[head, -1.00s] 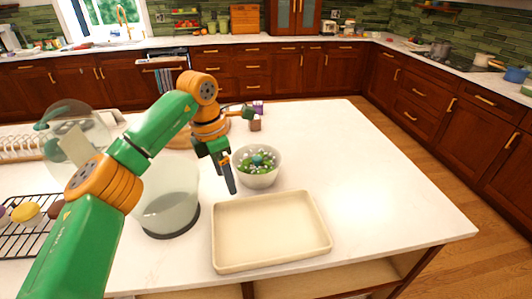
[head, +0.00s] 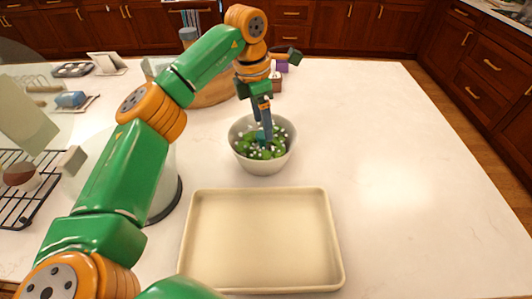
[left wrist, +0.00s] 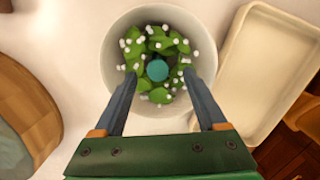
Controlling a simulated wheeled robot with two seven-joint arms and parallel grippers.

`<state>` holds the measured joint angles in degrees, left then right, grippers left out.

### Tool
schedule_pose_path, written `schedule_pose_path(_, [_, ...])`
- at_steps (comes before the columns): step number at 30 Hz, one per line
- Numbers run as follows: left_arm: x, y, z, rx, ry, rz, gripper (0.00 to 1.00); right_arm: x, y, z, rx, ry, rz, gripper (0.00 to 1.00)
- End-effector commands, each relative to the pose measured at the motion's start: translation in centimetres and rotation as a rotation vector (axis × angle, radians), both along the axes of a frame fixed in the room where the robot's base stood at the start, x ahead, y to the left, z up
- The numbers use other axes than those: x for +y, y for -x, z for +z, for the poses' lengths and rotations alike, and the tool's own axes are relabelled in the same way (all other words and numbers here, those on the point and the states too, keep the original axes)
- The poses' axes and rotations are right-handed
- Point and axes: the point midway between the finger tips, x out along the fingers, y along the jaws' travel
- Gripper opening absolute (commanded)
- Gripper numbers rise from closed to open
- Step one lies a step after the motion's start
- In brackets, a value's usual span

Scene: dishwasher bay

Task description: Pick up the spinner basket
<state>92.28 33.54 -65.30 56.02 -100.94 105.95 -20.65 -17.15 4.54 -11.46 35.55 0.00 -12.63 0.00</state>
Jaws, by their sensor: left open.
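The spinner basket looks to be the round white bowl (head: 262,165) of green leaves and small white bits on the counter. A teal knob (left wrist: 157,69) stands at its middle, amid the leaves. My left gripper (head: 266,132) points down over the bowl, its fingertips low near the leaves. In the left wrist view the left gripper (left wrist: 160,75) is open, with one finger on each side of the knob and gaps between. I cannot tell how deep the tips reach. The right gripper is not in view.
An empty cream tray (head: 262,240) lies just in front of the bowl. A clear container with a dark base (head: 166,205) is partly behind my arm. A round wooden board (head: 212,92) and small blocks (head: 277,82) are behind. The counter to the right is clear.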

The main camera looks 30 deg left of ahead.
Motion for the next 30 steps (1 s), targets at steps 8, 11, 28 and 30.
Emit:
schedule_pose_path(8, [0.0, 0.0, -3.3, 0.002, -0.001, 0.000, 0.74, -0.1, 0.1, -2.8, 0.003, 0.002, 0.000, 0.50])
schedule_pose_path(11, [0.0, -0.1, -4.5, 0.005, 0.000, 0.000, 0.74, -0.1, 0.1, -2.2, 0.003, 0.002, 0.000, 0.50])
schedule_pose_path(28, [-0.1, -0.5, -9.8, 0.000, 0.000, 0.000, 0.61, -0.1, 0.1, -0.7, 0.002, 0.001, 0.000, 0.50])
schedule_pose_path(30, [-0.1, -0.5, -9.8, 0.000, 0.000, 0.000, 0.42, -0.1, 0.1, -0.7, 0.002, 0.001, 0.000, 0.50])
